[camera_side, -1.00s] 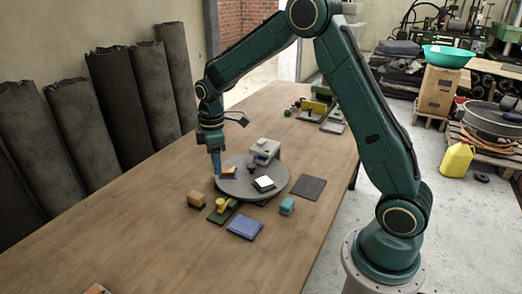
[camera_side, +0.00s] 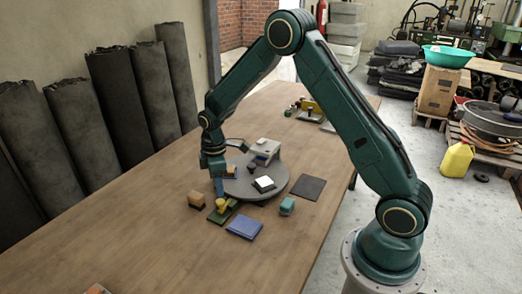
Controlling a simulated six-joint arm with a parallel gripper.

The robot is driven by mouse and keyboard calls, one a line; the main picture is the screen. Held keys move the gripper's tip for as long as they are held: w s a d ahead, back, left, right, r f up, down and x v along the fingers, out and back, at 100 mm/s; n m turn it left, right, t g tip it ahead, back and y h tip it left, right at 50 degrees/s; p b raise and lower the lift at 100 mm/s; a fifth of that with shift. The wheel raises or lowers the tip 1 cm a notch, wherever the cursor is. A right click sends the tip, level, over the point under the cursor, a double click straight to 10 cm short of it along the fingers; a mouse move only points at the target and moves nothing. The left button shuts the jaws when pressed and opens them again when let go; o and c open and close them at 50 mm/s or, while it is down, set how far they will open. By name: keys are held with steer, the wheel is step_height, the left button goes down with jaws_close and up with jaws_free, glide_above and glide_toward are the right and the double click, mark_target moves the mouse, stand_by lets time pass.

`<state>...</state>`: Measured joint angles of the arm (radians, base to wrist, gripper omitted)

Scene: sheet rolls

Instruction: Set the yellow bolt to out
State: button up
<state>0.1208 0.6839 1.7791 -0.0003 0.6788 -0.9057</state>
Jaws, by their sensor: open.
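I cannot tell from this view whether the fingertips touch the knob. The exact setting of the bolt is too small to read.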

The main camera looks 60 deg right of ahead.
mark_target(220, 201)
steer(key=shift+f, duration=3.15)
